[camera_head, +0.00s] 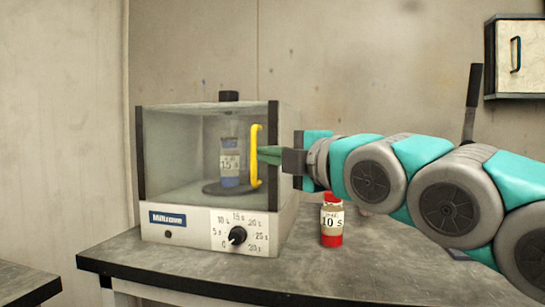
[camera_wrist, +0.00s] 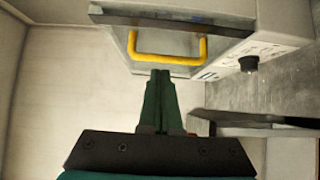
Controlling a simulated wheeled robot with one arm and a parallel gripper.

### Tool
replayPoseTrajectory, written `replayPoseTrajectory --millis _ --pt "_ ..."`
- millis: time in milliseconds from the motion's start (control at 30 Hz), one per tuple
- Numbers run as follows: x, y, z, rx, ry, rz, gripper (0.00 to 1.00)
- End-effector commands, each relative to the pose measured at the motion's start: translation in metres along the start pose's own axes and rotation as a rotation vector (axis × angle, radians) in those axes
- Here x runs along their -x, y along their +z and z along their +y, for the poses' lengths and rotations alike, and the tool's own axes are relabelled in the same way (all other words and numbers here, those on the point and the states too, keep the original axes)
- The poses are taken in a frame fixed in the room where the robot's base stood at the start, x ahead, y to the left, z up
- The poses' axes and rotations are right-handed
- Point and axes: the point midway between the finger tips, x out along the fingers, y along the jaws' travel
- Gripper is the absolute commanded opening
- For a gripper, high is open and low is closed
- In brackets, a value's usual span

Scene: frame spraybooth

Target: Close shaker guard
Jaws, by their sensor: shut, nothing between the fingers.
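The shaker (camera_head: 210,225) is a pale box on the table with a clear guard (camera_head: 185,150) across its front. The guard looks shut or nearly shut; I cannot tell exactly. A yellow handle (camera_head: 254,156) stands upright on the guard's right side. A blue labelled container (camera_head: 230,165) stands on the dark round plate inside. My gripper (camera_head: 268,155) is shut and empty, its green fingers just right of the handle. In the wrist view my gripper (camera_wrist: 160,75) points at the guard, with the yellow handle (camera_wrist: 167,58) beyond the fingertips; contact is unclear.
A red container (camera_head: 332,222) labelled 10 s stands on the table (camera_head: 290,275) right of the shaker, below my arm. A black dial (camera_head: 237,236) is on the shaker's front. A wall cabinet (camera_head: 519,55) hangs at the upper right. The table's front is clear.

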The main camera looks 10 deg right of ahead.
Motion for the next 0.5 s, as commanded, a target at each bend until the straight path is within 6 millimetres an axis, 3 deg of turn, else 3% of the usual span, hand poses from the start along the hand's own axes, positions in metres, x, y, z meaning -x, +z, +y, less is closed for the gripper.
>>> replayPoseTrajectory --millis 500 --pt "0.033 0.067 0.005 -0.003 0.014 0.004 0.00"
